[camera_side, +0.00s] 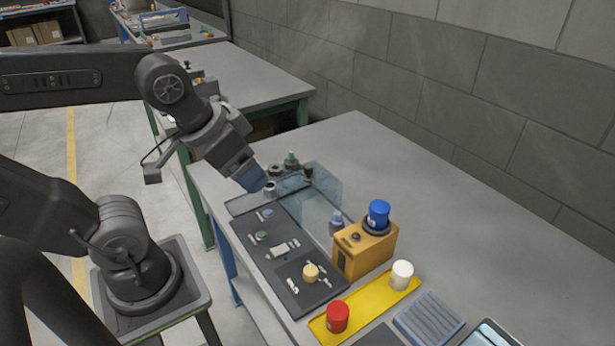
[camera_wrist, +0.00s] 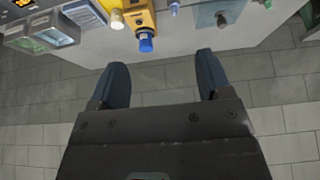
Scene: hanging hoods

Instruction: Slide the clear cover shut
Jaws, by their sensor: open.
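The clear cover (camera_side: 325,193) is a see-through bluish box-like hood on the grey table, at the back end of a dark panel in the side view. A dark knob (camera_side: 308,172) shows at its upper edge. In the wrist view the cover (camera_wrist: 232,11) is a bluish pane at the top edge, with a dark knob (camera_wrist: 222,18) on it. My gripper (camera_side: 252,180) is above the table, left of the cover, with its blue fingers pointing down and right. In the wrist view the fingers (camera_wrist: 161,62) are spread with nothing between them. Whether the gripper touches the cover cannot be told.
An orange box (camera_side: 365,250) with a blue-capped jar (camera_side: 379,213) stands right of the dark panel (camera_side: 262,238). A yellow tray (camera_side: 372,305) holds a red jar (camera_side: 338,316) and white jar (camera_side: 402,274). Small containers (camera_side: 291,159) stand by the cover. The table's back right is clear.

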